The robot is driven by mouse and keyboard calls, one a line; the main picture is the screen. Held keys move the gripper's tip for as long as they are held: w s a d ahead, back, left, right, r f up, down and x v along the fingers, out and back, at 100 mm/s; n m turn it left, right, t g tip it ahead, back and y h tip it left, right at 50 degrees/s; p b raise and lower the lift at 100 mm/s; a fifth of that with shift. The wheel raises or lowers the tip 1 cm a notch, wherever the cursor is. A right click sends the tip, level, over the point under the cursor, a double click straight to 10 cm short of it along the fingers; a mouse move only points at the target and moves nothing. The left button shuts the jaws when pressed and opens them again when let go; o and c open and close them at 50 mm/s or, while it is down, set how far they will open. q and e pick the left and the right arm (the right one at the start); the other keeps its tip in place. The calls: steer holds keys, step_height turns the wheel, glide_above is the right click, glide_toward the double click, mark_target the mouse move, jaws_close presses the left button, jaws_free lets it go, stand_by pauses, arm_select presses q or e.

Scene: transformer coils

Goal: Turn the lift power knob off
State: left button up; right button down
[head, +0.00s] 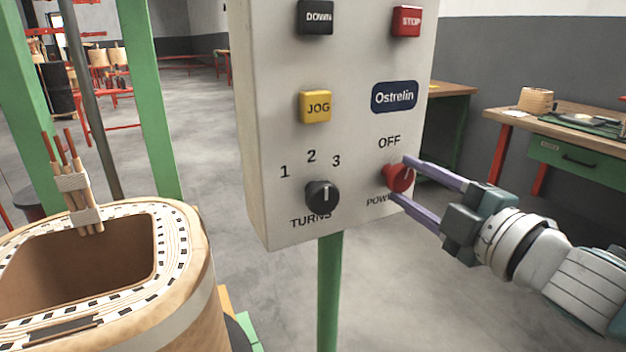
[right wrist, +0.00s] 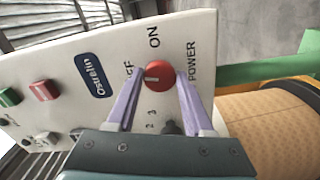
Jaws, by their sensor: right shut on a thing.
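The red power knob (head: 397,179) sits at the lower right of the white control panel (head: 270,65), between the word OFF above it and the partly covered word POWER below. My right gripper (head: 401,180) reaches in from the right, its purple fingers closed on the knob from above and below. In the right wrist view, the knob (right wrist: 159,75) is between the two fingers. Its pale mark lies on the left side, toward the OFF label, which a finger partly hides; ON shows above. My left gripper is not in view.
A black turns knob (head: 322,196) is left of the red one. The panel also bears a yellow JOG button (head: 315,106), DOWN (head: 316,17) and red STOP (head: 407,21). A wound coil (head: 190,270) stands at lower left. A green post (head: 329,290) holds the panel.

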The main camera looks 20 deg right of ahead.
steer(key=shift+n, duration=1.5)
steer(key=shift+c, duration=1.4)
jaws_free()
steer(key=s, duration=1)
steer(key=shift+d, duration=0.4)
steer(key=shift+r, duration=0.1)
